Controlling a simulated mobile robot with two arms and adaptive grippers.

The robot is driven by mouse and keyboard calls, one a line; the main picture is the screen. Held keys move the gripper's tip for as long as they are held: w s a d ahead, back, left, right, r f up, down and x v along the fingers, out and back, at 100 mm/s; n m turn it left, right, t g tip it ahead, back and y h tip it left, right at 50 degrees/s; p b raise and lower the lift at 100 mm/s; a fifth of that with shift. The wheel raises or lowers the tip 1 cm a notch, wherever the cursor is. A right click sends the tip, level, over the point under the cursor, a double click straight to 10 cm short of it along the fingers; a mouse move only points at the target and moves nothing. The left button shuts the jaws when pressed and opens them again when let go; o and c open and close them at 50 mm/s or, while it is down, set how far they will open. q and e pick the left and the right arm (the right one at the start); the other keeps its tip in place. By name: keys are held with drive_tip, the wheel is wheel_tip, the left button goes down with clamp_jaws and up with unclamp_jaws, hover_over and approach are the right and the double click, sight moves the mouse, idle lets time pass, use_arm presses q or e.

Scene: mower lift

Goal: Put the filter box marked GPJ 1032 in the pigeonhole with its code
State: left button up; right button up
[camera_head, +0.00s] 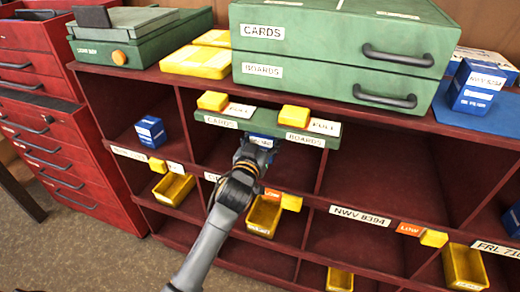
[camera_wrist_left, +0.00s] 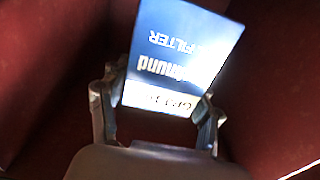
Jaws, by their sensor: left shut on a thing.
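My left gripper (camera_head: 252,152) reaches into the upper middle pigeonhole of the dark red rack (camera_head: 345,180). It is shut on a blue and white filter box (camera_head: 262,141), which is partly hidden by the gripper and the green ledge above. In the left wrist view the filter box (camera_wrist_left: 180,55) sits tilted between the fingers (camera_wrist_left: 158,115), its print upside down and its code label starting "GPJ 1", the rest unclear. Dark red walls surround it. The label (camera_head: 211,177) under this pigeonhole starts with "G"; my arm hides the rest. My right gripper is not in view.
A green ledge (camera_head: 265,129) marked CARDS and BOARDS overhangs the opening. Another blue box (camera_head: 151,132) stands in the left pigeonhole. Yellow bins (camera_head: 264,214) hang below. Green drawers (camera_head: 340,50) and a blue box (camera_head: 477,87) stand on top. The pigeonhole labelled NWV 8394 (camera_head: 360,216) looks empty.

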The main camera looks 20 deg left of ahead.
use_arm(q)
drive_tip(key=w+f, duration=0.1)
drive_tip(key=a+f, duration=0.1)
drive_tip(key=shift+w+a+f, duration=0.15)
drive_tip(key=shift+w+f, duration=0.2)
drive_tip(key=shift+w, duration=0.05)
drive_tip(key=shift+w+a+f, duration=0.25)
drive_tip(key=shift+w+f, duration=0.1)
drive_tip(key=shift+f, duration=0.2)
wheel_tip(320, 180, down, 3)
drive_tip(key=shift+w+a+f+b, duration=0.1)
drive_tip(key=shift+w+b, duration=0.05)
drive_tip(key=shift+b, duration=0.2)
drive_tip(key=shift+f, duration=0.1)
drive_tip(key=o, duration=1)
drive_tip(key=shift+f, duration=0.2)
drive_tip(key=o, duration=0.4)
